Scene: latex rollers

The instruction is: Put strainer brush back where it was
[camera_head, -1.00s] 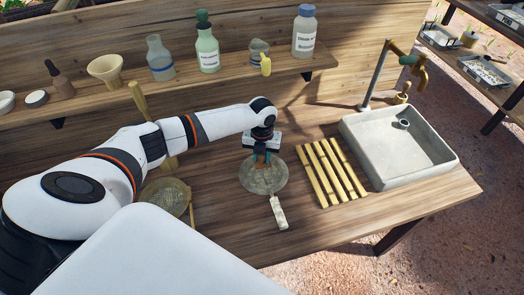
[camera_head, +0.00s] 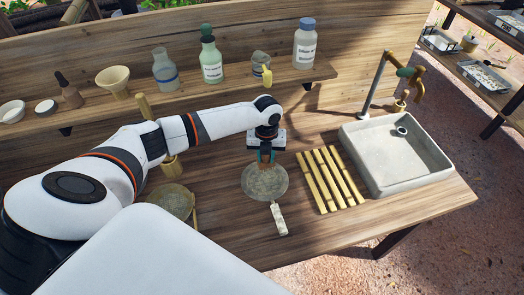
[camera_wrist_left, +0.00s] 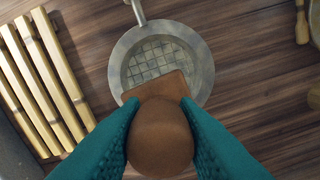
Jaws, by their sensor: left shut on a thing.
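My left gripper (camera_head: 266,158) is shut on the brown wooden strainer brush (camera_wrist_left: 160,135). In the left wrist view, the teal fingers press on both sides of its rounded handle, and a flat wooden block (camera_wrist_left: 165,86) shows beyond it. The strainer's grid also shows in the left wrist view (camera_wrist_left: 155,60). In the head view the brush is mostly hidden by the gripper. My right gripper is not in view.
A bamboo slat rack (camera_head: 332,180) and a grey sink (camera_head: 440,172) with a tap lie to the right. A second round sieve (camera_head: 170,201) lies left, partly behind my arm. A shelf (camera_head: 215,88) with bottles runs along the back.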

